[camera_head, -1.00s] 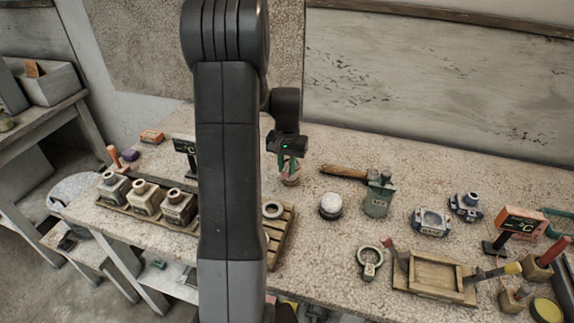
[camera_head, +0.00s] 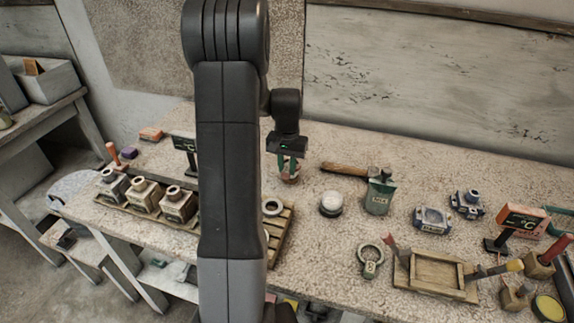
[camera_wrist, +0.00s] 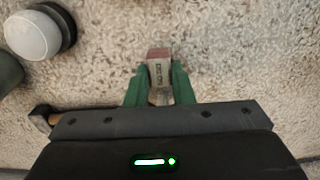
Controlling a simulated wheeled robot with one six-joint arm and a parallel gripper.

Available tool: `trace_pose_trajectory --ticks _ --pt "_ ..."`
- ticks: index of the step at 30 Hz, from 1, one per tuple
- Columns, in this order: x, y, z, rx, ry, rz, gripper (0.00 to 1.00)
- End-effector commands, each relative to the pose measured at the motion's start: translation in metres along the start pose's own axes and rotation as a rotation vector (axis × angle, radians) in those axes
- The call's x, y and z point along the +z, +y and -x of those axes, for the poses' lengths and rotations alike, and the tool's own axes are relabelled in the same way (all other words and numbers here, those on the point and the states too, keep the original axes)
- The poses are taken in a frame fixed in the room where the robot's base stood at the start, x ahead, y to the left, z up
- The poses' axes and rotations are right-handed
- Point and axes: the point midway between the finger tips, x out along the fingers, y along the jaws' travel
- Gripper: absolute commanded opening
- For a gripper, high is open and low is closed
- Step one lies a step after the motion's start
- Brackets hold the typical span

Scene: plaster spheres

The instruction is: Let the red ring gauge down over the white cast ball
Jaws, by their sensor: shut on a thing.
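The white cast ball (camera_head: 331,202) sits on a dark round base on the bench, to the right of my gripper. It also shows at the top left of the wrist view (camera_wrist: 33,35). My gripper (camera_head: 289,162) has green fingers and points down at the bench. It is shut on the red ring gauge (camera_head: 291,175), whose dull red body and pale lettered label (camera_wrist: 160,72) show between the fingertips in the wrist view. The ring's opening is not clearly visible. The gauge is beside the ball, apart from it. I cannot tell its height above the bench.
A grey ring with a handle (camera_head: 370,260) and a wooden tray (camera_head: 436,292) lie in front. A slatted rack (camera_head: 280,240) with a pale ring is nearer me. Bench between gauge and ball is clear.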

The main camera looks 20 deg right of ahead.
Motion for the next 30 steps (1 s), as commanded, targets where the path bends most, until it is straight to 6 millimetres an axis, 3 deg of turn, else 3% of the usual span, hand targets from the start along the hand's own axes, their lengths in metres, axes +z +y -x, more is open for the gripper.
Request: trace_pose_trajectory --ticks 30 --pt "0.0 0.0 -0.013 0.0 0.0 0.0 0.0"
